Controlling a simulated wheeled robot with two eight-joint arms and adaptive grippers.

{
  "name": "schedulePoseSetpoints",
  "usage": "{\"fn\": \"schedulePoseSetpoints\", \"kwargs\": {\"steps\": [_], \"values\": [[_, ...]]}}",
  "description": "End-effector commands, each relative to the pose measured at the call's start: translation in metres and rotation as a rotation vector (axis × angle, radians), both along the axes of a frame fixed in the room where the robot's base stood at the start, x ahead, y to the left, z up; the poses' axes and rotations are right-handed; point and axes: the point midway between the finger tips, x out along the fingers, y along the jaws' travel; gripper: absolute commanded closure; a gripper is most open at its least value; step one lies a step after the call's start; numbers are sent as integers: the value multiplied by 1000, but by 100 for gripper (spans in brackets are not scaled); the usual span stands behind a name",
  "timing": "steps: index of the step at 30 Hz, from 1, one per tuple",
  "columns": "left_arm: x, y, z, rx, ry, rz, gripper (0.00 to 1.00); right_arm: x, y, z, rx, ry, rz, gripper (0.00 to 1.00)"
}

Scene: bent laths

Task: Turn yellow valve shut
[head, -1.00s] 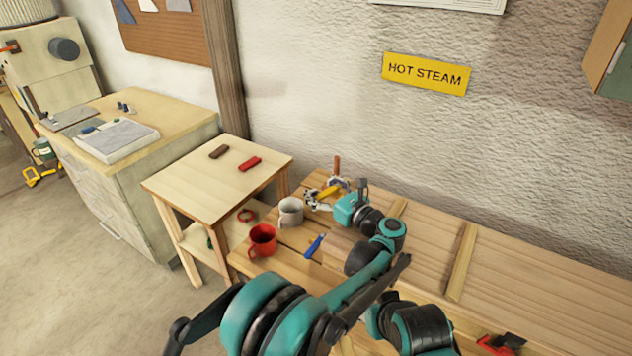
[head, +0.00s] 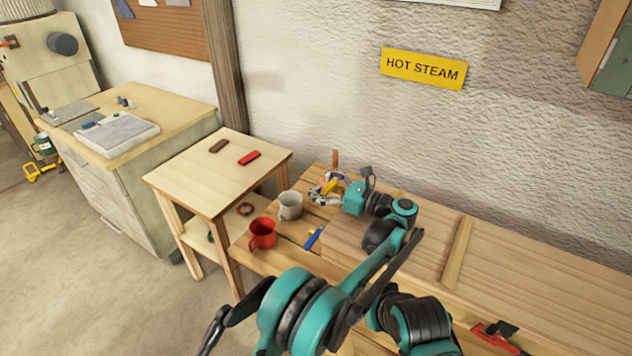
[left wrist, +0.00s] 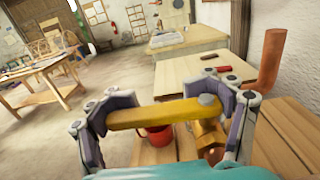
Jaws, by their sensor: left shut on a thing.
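The yellow valve handle (left wrist: 165,112) is a flat lever lying across the left wrist view, with a round grey bolt head at its right end. Below that end is a brass valve body (left wrist: 207,137), and a copper pipe (left wrist: 271,62) rises to the right. My left gripper (left wrist: 168,112) is shut on the yellow handle, with its padded fingers at both ends of the lever. In the head view the left gripper (head: 331,189) is small at the far end of the bench, with the yellow handle (head: 333,186) partly hidden by the fingers. My right gripper is not in view.
A red mug (head: 262,233), a grey mug (head: 290,206) and a blue-handled tool (head: 313,237) stand or lie close to the left gripper on the bench (head: 520,281). A small side table (head: 213,181) adjoins on the left. A red clamp (head: 497,336) sits at the front edge.

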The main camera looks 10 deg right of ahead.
Motion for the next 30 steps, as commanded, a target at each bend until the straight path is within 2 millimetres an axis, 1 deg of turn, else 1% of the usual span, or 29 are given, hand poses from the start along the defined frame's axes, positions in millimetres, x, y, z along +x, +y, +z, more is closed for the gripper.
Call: {"fn": "schedulePoseSetpoints", "kwargs": {"steps": [2,3,6,24,26,29,30], "values": [[-1,-2,-2,-4,2,-3,84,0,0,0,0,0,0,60],[-1,-2,-2,-4,2,-3,24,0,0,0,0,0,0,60],[-1,-2,-1,-3,1,-3,0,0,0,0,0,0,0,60],[0,-1,1,-1,0,-2,0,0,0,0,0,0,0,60],[0,-1,4,-1,-1,-2,0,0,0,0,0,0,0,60],[0,-1,16,-1,-1,-2,0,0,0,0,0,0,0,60],[0,0,24,-1,-1,-2,0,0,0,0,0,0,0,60]]}}
